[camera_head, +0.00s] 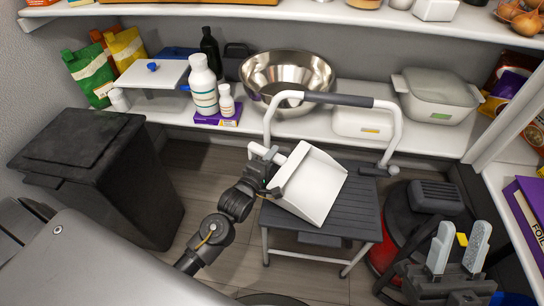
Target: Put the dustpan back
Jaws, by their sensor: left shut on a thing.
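The white dustpan (312,186) is in the middle of the head view, tilted, above the dark top of a step stool. My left gripper (268,172) is shut on the dustpan at its handle end, on the pan's left side. The fingers and part of the handle overlap, so the exact grip is partly hidden. My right gripper (458,248) is at the lower right, its two grey fingers apart with nothing seen between them. I cannot tell whether the dustpan touches the stool.
The step stool (325,222) with a white rail stands below the dustpan. A black bin (95,165) is at left. A red and black round appliance (400,225) is at right. The shelf behind holds a steel bowl (287,75), bottles (203,82) and a lidded white container (437,95).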

